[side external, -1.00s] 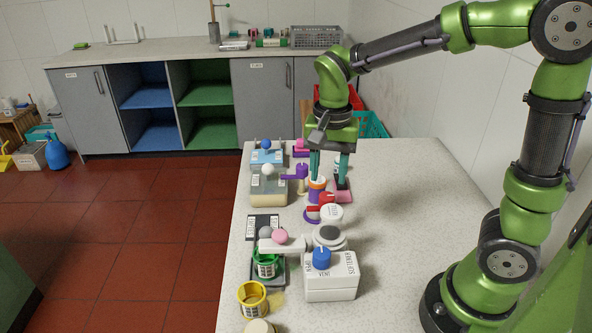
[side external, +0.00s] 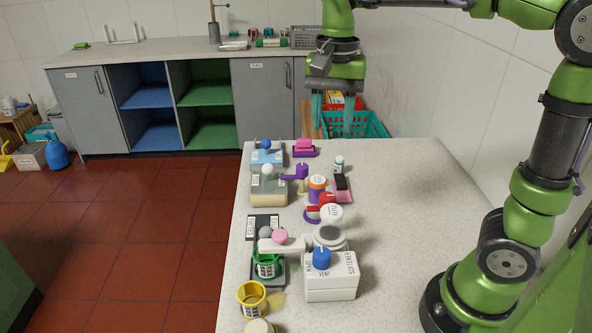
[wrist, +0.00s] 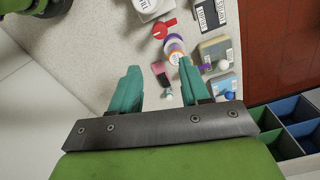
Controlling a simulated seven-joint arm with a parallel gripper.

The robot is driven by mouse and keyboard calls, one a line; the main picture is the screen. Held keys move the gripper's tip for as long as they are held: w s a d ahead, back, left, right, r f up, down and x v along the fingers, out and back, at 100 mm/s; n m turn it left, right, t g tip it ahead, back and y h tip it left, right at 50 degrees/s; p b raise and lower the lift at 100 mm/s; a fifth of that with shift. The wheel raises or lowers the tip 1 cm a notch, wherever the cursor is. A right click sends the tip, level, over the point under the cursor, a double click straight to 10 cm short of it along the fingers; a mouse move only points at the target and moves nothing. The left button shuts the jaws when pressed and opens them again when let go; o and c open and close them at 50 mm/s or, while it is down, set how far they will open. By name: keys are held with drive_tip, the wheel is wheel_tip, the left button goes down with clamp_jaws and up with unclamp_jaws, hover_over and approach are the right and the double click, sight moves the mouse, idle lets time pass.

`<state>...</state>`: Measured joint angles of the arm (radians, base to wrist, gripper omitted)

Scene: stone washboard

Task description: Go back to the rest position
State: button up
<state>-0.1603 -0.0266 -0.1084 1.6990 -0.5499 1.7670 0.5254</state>
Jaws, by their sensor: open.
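My gripper (side external: 332,112) is open and empty, raised well above the far end of the speckled worktop (side external: 405,215). Its two teal fingers point down and are wide apart, and nothing is between them.
A white box with a blue knob (side external: 330,280), a green cup (side external: 267,266) and a yellow cup (side external: 252,296) stand nearer. Blocks with ball knobs (side external: 268,188) line the left edge. A teal basket (side external: 365,124) is beyond the far edge. The worktop's right side is clear.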

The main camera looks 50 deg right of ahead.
drive_tip(key=s+a+f+n+t+y, duration=0.1)
drive_tip(key=s+f+n+t+y, duration=0.1)
drive_tip(key=s+f+n+t, duration=0.2)
drive_tip(key=s+n+t, duration=0.3)
drive_tip(key=s, duration=0.2)
drive_tip(key=shift+s+a+f+n, duration=0.25)
drive_tip(key=shift+a+f+n, duration=0.05)
drive_tip(key=shift+a+f, duration=0.1)
